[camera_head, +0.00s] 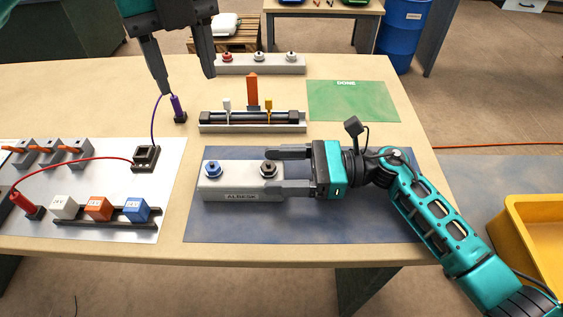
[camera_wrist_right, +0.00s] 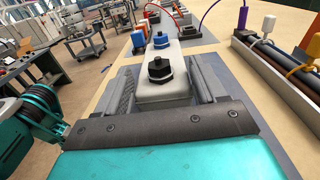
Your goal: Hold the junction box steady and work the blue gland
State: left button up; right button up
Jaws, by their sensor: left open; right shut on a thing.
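My right gripper (camera_head: 277,171) is shut on the right end of the box, one finger along each long side. My left gripper (camera_head: 190,84) is open and empty above the table's back left, apart from the box.
A rack (camera_head: 252,125) with white and yellow pieces stands behind the mat. A purple plug (camera_head: 178,107) with a cable stands below my left gripper. Left is a white board (camera_head: 110,185) with coloured cubes and a red cable. The green DONE mat (camera_head: 352,101) is clear.

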jog(key=o, duration=1.3)
jog(key=shift+o, duration=0.2)
